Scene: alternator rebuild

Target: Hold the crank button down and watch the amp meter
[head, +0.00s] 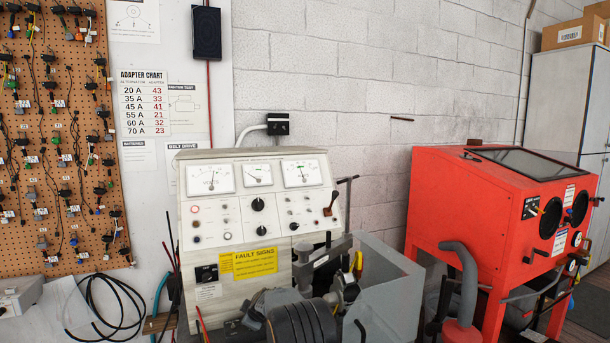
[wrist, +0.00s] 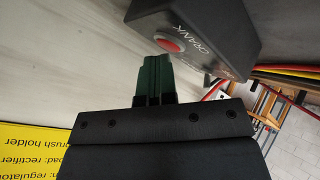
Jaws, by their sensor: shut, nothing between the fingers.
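The crank button (wrist: 170,44) is a red round button on a dark box (wrist: 205,32) lettered CRANK in the wrist view. My gripper (wrist: 157,57) is shut and empty, its dark green fingertips at the button's near edge. I cannot tell whether they touch it or whether it is pressed. In the head view the white test bench carries three dial meters: left (head: 210,179), middle (head: 257,175) and right (head: 301,173). Their labels are too small to tell which is the amp meter. The middle needle leans left; the right needle stands near the middle. I cannot make out the button there.
A yellow fault signs label (head: 255,262) is on the bench front and shows in the wrist view (wrist: 32,150). Red and yellow cables (wrist: 285,70) run beside the crank box.

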